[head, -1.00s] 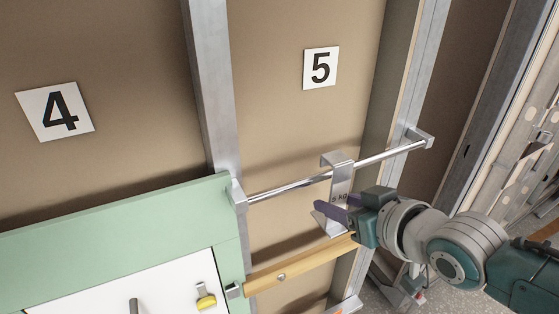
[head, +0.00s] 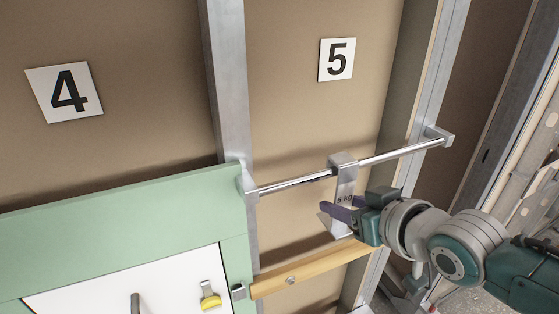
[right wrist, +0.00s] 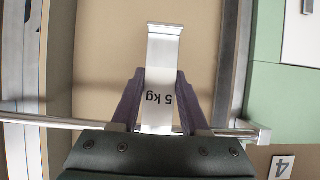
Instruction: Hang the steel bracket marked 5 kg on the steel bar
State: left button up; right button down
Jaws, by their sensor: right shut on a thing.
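The steel bracket marked 5 kg (head: 345,186) is upright in front of the panel numbered 5. Its hooked top lies over the steel bar (head: 290,184) and covers a short stretch of it; I cannot tell whether it rests there. My right gripper (head: 335,212) is shut on the bracket's lower part, below the bar. In the right wrist view, upside down, the two purple fingers (right wrist: 160,78) flank the bracket (right wrist: 163,55), and the bar (right wrist: 70,123) runs behind it. The hook is hidden there. My left gripper is not in view.
The bar spans between metal posts (head: 228,80) (head: 428,90). A wooden rail (head: 315,270) crosses below the bracket. A green frame (head: 120,215) with a white panel (head: 130,285) and a yellow-tipped hook (head: 210,300) stands left.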

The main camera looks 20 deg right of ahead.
jog(key=shift+c, duration=1.6)
grip_release()
jog(key=shift+s+r, duration=0.25)
jog(key=shift+s, duration=0.25)
jog(key=s+a+r+g+p, duration=0.1)
jog(key=s+r+g+p, duration=0.2)
jog(key=s+r, duration=0.2)
jog(key=s+a+r+g+p, duration=0.2)
jog(key=s+r+g+p, duration=0.1)
jog(key=s, duration=0.9)
jog(key=s+a+r+n+g+p, duration=0.1)
jog(key=s+a+r+g+p, duration=0.1)
jog(key=s+r+p, duration=0.3)
jog(key=s+r, duration=0.1)
jog(key=s, duration=0.2)
jog(key=shift+s+r+g+h, duration=0.25)
jog(key=shift+r+g+h, duration=0.05)
jog(key=shift+g, duration=0.1)
